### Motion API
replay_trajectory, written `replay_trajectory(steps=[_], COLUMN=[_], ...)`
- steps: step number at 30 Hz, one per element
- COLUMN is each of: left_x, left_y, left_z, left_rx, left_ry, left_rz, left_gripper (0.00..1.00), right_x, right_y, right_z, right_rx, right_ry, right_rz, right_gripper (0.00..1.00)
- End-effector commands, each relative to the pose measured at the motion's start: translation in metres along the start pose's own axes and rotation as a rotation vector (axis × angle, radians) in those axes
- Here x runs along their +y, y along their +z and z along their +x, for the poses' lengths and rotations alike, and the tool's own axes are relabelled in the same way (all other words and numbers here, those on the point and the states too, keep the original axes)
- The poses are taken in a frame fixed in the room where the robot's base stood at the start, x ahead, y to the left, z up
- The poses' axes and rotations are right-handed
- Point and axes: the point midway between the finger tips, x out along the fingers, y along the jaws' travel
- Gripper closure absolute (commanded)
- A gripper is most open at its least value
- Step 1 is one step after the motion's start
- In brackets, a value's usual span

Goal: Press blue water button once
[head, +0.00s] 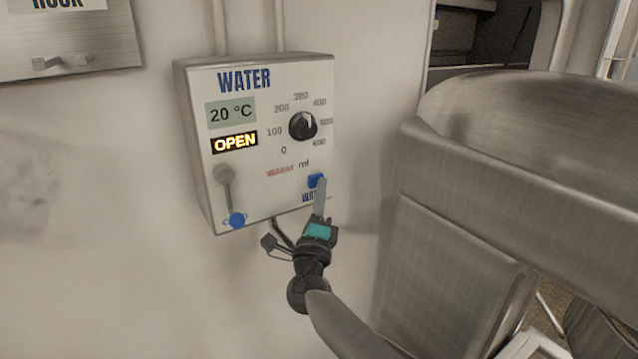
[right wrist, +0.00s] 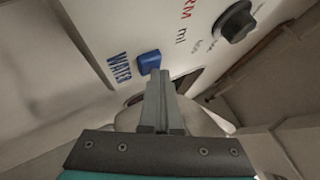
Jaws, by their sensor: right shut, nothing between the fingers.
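The blue water button (head: 316,180) is on the lower right of the white water panel (head: 255,160), above a partly covered "WATER" label. My right gripper (head: 319,188) is shut and empty, with its fingertips at the button, overlapping its lower part in the head view. In the right wrist view the shut fingertips (right wrist: 158,74) are right at the lower edge of the blue button (right wrist: 149,61). I cannot tell whether they touch it. The panel display (head: 234,142) reads "OPEN". My left gripper is not in view.
The panel also has a black dial (head: 303,126), a "20 °C" display (head: 231,112) and a lever with a blue knob (head: 237,220) at lower left. A large metal bowl or machine (head: 530,150) stands close on the right.

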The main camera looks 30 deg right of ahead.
Motion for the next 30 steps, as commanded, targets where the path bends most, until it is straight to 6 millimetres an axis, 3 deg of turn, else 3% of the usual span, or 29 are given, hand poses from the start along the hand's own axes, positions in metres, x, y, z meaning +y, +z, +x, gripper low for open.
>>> replay_trajectory(steps=[9, 21, 30], left_x=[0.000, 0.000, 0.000], left_y=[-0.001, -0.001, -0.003], left_z=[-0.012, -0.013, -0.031], left_rx=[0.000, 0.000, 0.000], left_ry=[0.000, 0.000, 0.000], left_rz=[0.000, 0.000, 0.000], left_gripper=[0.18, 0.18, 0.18], right_x=[-0.009, -0.010, -0.026], right_y=[-0.007, -0.009, -0.024], right_z=[-0.011, -0.014, -0.033], right_rx=[-0.001, -0.001, 0.000], right_ry=[0.002, 0.000, 0.001], right_rz=[0.000, 0.000, -0.001], right_gripper=[1.00, 1.00, 1.00])
